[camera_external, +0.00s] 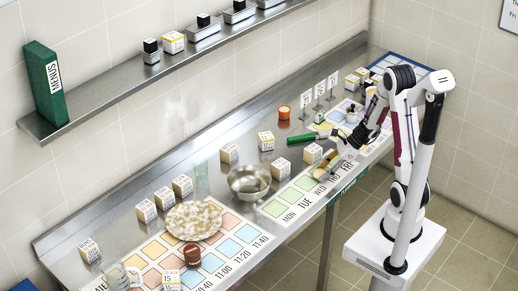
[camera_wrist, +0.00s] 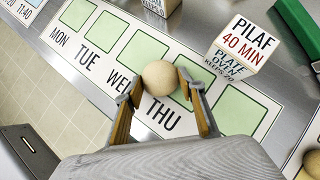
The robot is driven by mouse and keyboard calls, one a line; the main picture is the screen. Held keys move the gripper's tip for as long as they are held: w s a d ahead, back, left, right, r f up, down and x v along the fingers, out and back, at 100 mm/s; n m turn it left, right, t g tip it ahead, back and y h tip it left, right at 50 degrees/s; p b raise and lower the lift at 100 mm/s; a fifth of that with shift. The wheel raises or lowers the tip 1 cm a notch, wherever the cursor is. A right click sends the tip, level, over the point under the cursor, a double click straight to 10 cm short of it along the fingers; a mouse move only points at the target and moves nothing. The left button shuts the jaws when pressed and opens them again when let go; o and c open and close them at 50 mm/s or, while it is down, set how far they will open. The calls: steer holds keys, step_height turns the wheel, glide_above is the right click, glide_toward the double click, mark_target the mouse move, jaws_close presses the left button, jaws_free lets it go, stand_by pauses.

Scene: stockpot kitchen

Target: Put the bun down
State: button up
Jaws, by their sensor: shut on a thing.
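The bun (camera_wrist: 160,77) is a smooth, round, tan ball in the wrist view. My gripper (camera_wrist: 163,88) is shut on it, with one finger on each side. The bun appears over the weekday strip (camera_wrist: 62,58), around the WED and THU labels, and hides part of WED and the edges of green squares there. I cannot tell whether it touches the strip. In the external view my gripper (camera_external: 325,168) is low over the front edge of the counter, at the weekday strip; the bun is too small there to make out clearly.
A PILAF 40 MIN box (camera_wrist: 243,45) stands close behind the strip, right of the bun. In the external view, a metal bowl (camera_external: 250,183), a plate of pale pieces (camera_external: 194,220) and several label boxes stand to the left. Upright signs (camera_external: 319,90) stand behind my gripper.

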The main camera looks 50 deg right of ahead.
mark_target(324, 171)
steer(key=shift+r, duration=4.75)
steer(key=w+d+m+h, duration=0.1)
steer(key=w+d, duration=0.2)
steer(key=w, duration=0.9)
steer(key=w+d+m+t, duration=0.1)
steer(key=w+d, duration=0.3)
steer(key=w, duration=0.8)
steer(key=w+d+m+h, duration=0.1)
steer(key=w+d+m, duration=0.1)
steer(key=w, duration=1)
steer(key=shift+w+d+r+m+t+h, duration=0.15)
steer(key=shift+w+d+m+t+h, duration=0.2)
steer(key=shift+d, duration=0.55)
steer(key=shift+f, duration=2.5)
